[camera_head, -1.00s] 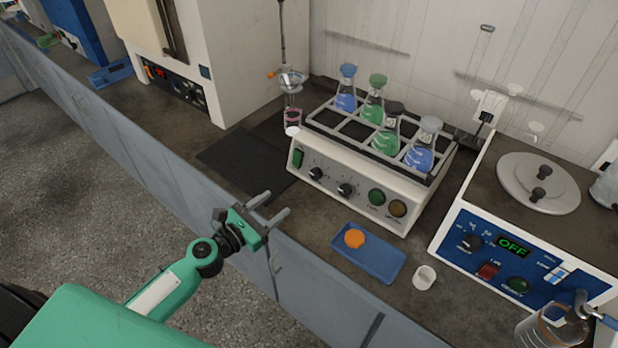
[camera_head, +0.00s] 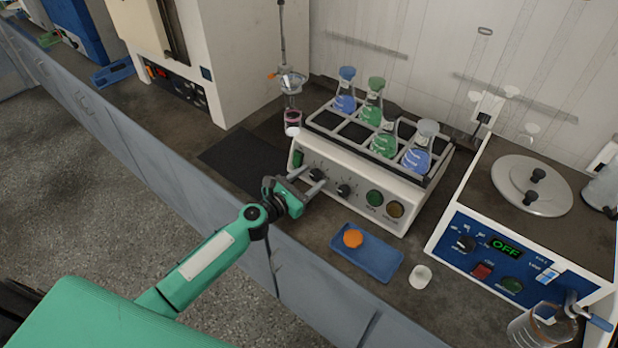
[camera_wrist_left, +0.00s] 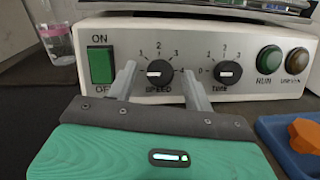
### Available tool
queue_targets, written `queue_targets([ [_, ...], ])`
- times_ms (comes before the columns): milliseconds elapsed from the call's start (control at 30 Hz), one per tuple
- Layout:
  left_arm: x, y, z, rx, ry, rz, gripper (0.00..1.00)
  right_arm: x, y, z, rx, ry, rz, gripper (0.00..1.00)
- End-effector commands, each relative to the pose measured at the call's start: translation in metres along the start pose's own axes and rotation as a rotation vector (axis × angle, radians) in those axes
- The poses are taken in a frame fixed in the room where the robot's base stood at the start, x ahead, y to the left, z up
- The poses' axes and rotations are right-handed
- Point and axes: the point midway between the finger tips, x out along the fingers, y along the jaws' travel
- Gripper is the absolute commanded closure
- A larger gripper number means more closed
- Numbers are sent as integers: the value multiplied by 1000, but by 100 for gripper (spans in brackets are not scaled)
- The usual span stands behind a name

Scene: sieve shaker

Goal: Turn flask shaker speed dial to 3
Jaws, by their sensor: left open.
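The flask shaker (camera_head: 350,205) is a white box holding blue and green flasks in a rack on top. Its black SPEED dial (camera_wrist_left: 160,73) has numbers around it; its white mark looks near level in the left wrist view, but which number it points at is unclear. The dial also shows on the front panel in the head view (camera_head: 317,175). My left gripper (camera_head: 309,181) is open at the panel. In the left wrist view its fingers (camera_wrist_left: 158,69) lie either side of the SPEED dial; contact cannot be told. My right gripper is not in view.
The TIME dial (camera_wrist_left: 228,72) sits right of the right finger, the green ON/OFF switch (camera_wrist_left: 101,65) left of the left finger. A blue tray (camera_head: 378,262) with an orange piece (camera_head: 353,239) and a white cup (camera_head: 420,277) are on the bench to the right.

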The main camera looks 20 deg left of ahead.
Motion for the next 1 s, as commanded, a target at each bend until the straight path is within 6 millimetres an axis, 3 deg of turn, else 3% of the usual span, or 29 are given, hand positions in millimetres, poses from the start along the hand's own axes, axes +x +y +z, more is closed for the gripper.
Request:
queue_targets([
  [333,4,0,0,0,0,-1,48,0,-1,0,-1,0,-1,34],
  [567,3,0,0,0,0,-1,91,0,-1,0,-2,-2,-1,34],
  [1000,3,0,0,79,4,-31,93,0,-1,0,-2,-1,-1,34],
])
